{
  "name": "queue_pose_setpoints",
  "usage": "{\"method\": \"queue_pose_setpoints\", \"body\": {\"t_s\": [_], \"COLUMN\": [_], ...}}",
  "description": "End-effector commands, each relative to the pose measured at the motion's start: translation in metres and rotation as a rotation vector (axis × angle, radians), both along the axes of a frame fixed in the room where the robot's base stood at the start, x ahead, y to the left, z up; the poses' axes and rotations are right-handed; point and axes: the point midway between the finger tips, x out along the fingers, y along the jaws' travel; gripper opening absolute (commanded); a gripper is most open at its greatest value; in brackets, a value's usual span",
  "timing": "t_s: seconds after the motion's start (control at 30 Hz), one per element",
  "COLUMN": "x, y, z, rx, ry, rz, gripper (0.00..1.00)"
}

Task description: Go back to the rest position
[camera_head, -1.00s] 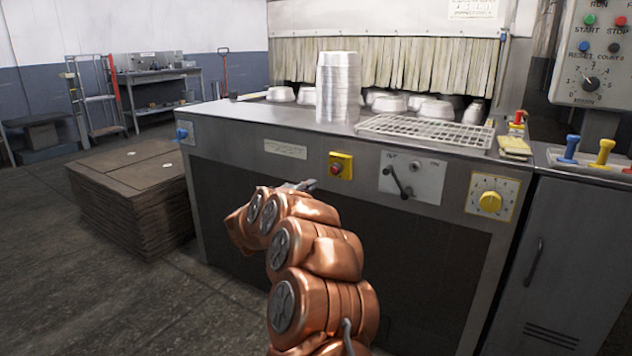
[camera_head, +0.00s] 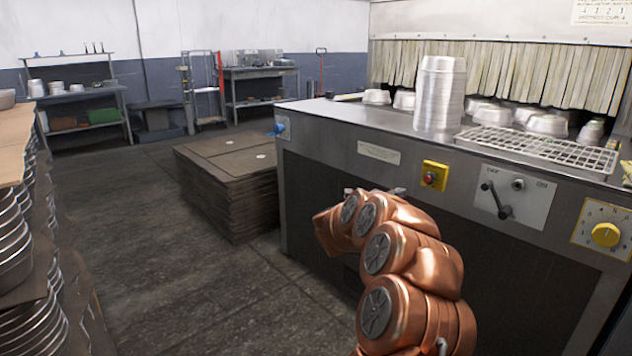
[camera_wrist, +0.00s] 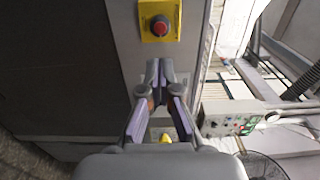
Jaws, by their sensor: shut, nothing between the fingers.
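My copper-coloured arm is folded in front of the machine in the head view. Its far end is mostly hidden behind the arm links. My gripper (camera_wrist: 158,70) shows in the wrist view, with its fingertips together and nothing between them. In that view it is in front of the machine's front panel, just below the yellow box with a red button (camera_wrist: 160,22). The same button box (camera_head: 434,176) shows in the head view above the arm's bend. A tall stack of pans (camera_head: 440,92) stands upright on the machine top (camera_head: 365,115), apart from my gripper.
Stacked pans with brown sheets (camera_head: 18,250) stand close at the left edge. A pile of brown boards (camera_head: 225,205) is beside the machine. A wire rack (camera_head: 540,152) and loose pans lie on the machine top. The floor (camera_head: 170,270) between is clear.

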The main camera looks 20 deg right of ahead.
Motion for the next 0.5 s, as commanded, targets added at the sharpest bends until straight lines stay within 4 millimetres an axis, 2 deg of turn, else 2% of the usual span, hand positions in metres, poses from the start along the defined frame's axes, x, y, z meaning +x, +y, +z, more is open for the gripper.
{"method": "queue_pose_setpoints", "body": {"t_s": [0.17, 0.27, 0.37, 0.5], "x": [0.003, 0.016, 0.040, 0.074], "y": [0.003, 0.017, 0.047, 0.115], "z": [0.004, 0.020, 0.049, 0.092], "rx": [0.002, 0.009, 0.022, 0.023], "ry": [0.002, 0.016, 0.047, 0.132], "rz": [0.015, 0.084, 0.225, 0.489], "gripper": [0.00, 0.00, 0.00, 0.00]}}
